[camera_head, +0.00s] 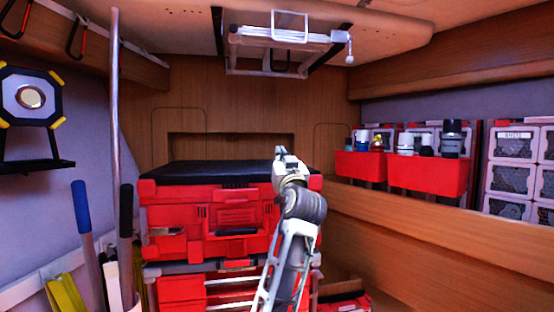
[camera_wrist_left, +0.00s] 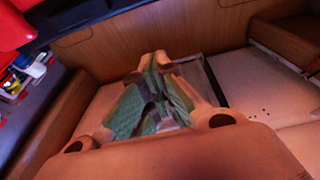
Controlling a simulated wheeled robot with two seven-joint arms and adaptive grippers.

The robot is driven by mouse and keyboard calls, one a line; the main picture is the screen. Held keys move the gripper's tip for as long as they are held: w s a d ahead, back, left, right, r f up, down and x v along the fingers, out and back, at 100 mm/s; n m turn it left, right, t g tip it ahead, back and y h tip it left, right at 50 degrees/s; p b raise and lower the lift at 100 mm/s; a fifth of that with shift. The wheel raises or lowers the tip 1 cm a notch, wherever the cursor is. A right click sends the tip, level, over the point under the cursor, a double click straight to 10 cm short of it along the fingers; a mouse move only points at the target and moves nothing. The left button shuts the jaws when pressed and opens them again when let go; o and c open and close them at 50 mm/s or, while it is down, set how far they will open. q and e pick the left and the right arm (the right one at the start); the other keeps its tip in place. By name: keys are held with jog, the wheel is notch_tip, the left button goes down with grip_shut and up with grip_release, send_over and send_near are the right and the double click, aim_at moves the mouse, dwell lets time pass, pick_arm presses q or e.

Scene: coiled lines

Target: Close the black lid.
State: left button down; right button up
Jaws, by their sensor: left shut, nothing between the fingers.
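The black lid (camera_head: 215,172) lies about flat on top of a red toolbox (camera_head: 195,215) in the middle of the head view. I cannot tell whether a small gap remains under it. My left gripper (camera_head: 280,153) stands pointing up in front of the lid's right part and hides some of it. The gripper looks shut and empty, and I cannot tell whether it touches the lid. In the left wrist view my gripper fingers (camera_wrist_left: 158,64) are close together, with nothing visible between them. My right gripper is not in view.
More red boxes (camera_head: 180,288) are stacked below. Red bins (camera_head: 428,175) with bottles stand on the right shelf. Long poles and handles (camera_head: 82,210) lean at the left. A metal rack (camera_head: 280,40) hangs from the ceiling. The space above the lid looks clear.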

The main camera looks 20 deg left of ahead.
pick_arm(q)
jog(key=b+v, duration=0.2)
jog(key=v, duration=0.6)
dwell(0.4)
jog(key=shift+s, duration=0.1)
